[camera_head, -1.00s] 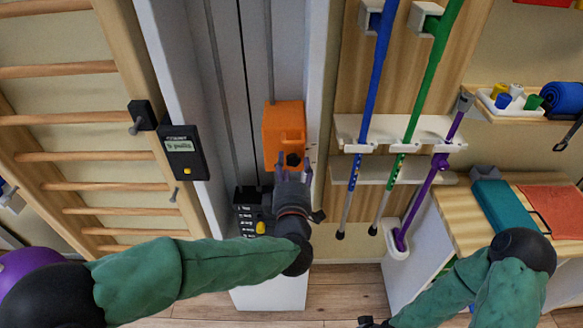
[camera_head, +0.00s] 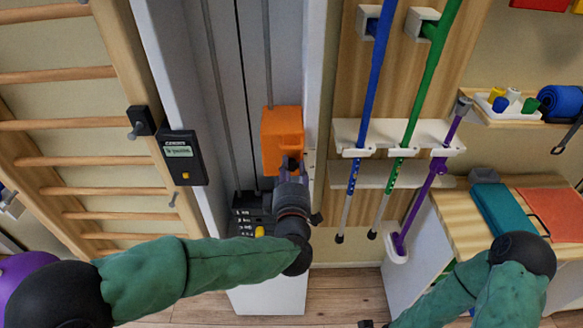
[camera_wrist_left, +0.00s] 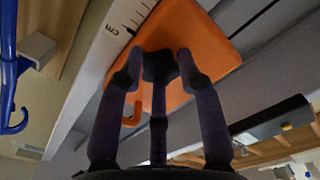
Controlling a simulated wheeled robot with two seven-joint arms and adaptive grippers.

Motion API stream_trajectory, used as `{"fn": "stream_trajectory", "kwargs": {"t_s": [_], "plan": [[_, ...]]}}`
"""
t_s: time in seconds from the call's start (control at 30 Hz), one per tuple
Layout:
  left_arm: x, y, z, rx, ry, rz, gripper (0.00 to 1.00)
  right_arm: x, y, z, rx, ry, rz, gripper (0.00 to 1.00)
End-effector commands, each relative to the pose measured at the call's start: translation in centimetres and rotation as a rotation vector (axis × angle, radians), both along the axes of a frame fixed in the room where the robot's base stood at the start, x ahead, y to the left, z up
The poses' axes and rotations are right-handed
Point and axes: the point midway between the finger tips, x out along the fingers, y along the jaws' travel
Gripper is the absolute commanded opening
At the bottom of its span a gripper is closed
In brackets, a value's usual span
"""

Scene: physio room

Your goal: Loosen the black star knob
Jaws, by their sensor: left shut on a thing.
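The black star knob (camera_wrist_left: 160,66) sits on the face of an orange carriage block (camera_head: 282,137) on the grey column. In the left wrist view the fingers of my left gripper (camera_wrist_left: 157,72) are around the knob, touching its sides. In the head view my left gripper (camera_head: 290,168) is at the lower right of the orange block and hides most of the knob. It is shut on the knob. My right gripper (camera_head: 369,323) shows only as a dark bit at the bottom edge, so its jaws cannot be judged.
A black display box (camera_head: 181,158) is on the left of the column, beside wooden wall bars (camera_head: 90,160). Blue, green and purple sticks hang on a white rack (camera_head: 398,132) to the right. A wooden-topped cabinet (camera_head: 455,200) stands at the far right.

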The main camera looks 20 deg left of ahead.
Motion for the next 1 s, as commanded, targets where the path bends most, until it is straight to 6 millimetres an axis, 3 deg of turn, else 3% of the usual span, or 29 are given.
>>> {"fn": "stream_trajectory", "kwargs": {"t_s": [0.23, 0.67, 0.7, 0.77, 1.0], "plan": [[0.0, 0.4, 0.7, 0.242, 0.068, 0.013, 0.03, 0.0, 0.0, 2.7, 0.0, -0.001, 0.0, 0.4], [0.1, 0.4, 0.7, 0.325, 0.086, 0.016, 0.03, 0.0, 0.0, 3.0, 0.0, 0.0, 0.0, 0.4], [0.1, 0.4, 0.7, 0.325, 0.086, 0.017, 0.38, 0.0, 0.0, 3.0, 0.0, 0.0, 0.0, 0.4], [0.1, 0.4, 0.7, 0.324, 0.086, 0.016, 0.55, 0.0, 0.0, 3.0, 0.0, 0.0, 0.0, 0.4], [0.0, 0.2, 0.4, 0.326, 0.09, 0.008, 0.59, 0.0, 0.0, 3.0, 0.0, 0.0, 0.0, 0.4]]}}
